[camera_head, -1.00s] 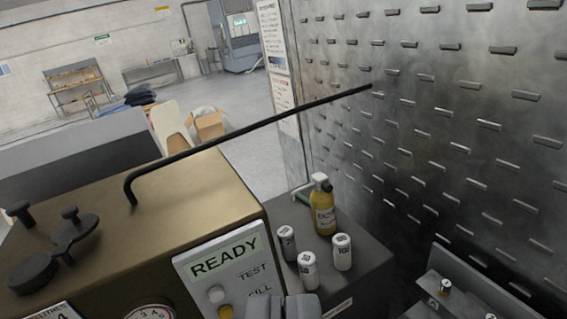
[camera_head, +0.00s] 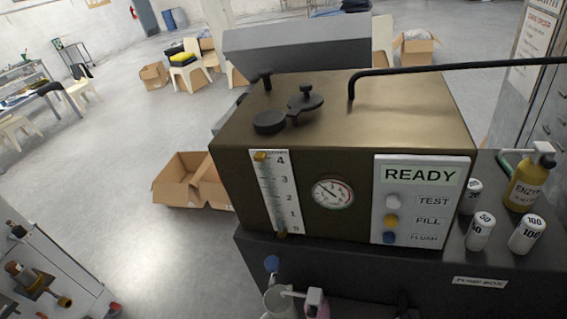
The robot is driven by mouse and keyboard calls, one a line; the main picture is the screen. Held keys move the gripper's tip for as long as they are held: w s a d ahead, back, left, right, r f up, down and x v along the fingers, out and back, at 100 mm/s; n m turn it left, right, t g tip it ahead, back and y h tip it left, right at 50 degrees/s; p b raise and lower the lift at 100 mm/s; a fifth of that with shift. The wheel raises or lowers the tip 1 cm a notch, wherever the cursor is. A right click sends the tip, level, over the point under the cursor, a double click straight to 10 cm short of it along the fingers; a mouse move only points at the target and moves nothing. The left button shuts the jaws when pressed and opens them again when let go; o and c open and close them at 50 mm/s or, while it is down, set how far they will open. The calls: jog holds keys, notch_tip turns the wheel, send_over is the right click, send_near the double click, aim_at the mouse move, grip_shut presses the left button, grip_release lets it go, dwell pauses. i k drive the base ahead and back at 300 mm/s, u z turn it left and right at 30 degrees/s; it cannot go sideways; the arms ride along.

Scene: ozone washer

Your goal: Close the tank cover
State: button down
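The brown metal tank (camera_head: 345,150) stands on a dark pump box (camera_head: 385,268) in the middle of the view. On its top are a round black disc (camera_head: 269,122) and a black swivel piece with a knob (camera_head: 305,103), close together at the left. A black post (camera_head: 265,80) stands behind them. I cannot tell for sure which part is the cover. A grey slanted slab (camera_head: 300,52) shows behind the tank. No gripper fingers can be made out now.
A black bar (camera_head: 450,68) runs from the tank top to the right. The tank front has a READY panel (camera_head: 420,200) and a gauge (camera_head: 333,193). White canisters (camera_head: 480,231) and a yellow bottle (camera_head: 524,180) stand at right. Cardboard boxes (camera_head: 182,180) lie on the open floor at left.

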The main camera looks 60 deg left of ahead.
aim_at(306, 101)
jog(key=z, duration=1.8)
jog(key=k, duration=1.1)
jog(key=u, duration=1.75)
jog(key=i, duration=0.9)
jog(key=u, duration=0.1)
